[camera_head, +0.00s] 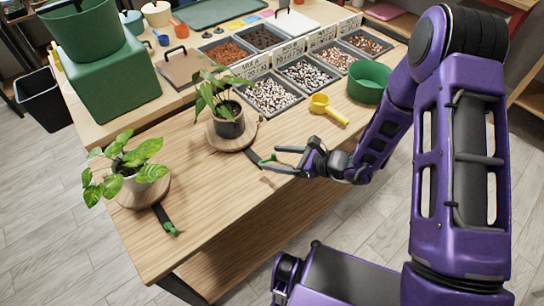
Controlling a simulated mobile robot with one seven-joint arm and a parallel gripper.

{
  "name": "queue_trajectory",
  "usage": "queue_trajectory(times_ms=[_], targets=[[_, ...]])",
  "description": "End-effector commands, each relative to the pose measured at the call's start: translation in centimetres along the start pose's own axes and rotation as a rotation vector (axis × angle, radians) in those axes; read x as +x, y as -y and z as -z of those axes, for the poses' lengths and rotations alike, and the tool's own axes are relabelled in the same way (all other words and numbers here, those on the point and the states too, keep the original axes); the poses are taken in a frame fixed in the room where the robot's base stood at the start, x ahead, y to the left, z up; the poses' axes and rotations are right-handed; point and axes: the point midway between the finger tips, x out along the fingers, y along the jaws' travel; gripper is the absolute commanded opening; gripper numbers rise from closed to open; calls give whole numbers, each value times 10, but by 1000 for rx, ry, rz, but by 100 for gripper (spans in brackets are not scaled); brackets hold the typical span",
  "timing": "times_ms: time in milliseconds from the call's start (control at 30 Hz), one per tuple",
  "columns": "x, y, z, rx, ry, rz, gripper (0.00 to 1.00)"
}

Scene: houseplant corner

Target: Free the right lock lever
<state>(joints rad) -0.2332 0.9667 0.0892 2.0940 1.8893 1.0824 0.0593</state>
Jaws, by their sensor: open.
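The right lock lever (249,155) is a dark bar with a green tip that sticks out from the round wooden turntable (213,143) under the right potted plant (230,122). My gripper (271,158) is open at the lever's green end, with its fingers pointing left. The green tip shows at or between the fingertips; I cannot tell whether they touch it. The left lock lever (164,217), dark with a green tip, points towards the table's front edge from the left turntable (157,190), which bears a leafy plant in a white pot (145,178).
A yellow scoop (325,106) and a green bowl (369,85) stand behind my gripper. Trays of substrate (271,95) line the back. A green box (115,85) stands at the back left. The wooden table (200,205) is clear between the turntables and in front.

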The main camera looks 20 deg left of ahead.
Motion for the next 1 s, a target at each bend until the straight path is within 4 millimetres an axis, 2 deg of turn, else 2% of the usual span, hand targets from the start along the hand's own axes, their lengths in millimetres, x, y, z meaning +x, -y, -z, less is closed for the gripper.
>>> queue_trajectory(times_ms=[100, 200, 500, 900, 933, 1000], targets=[[13, 0, 0, 0, 0, -1, 76], [19, 0, 0, 1, -1, 0, 76], [20, 0, 0, 1, -1, 1, 76], [20, 1, 0, 0, -1, 2, 4], [20, 1, 0, 0, -1, 3, 0], [20, 2, 0, 0, -1, 5, 0]])
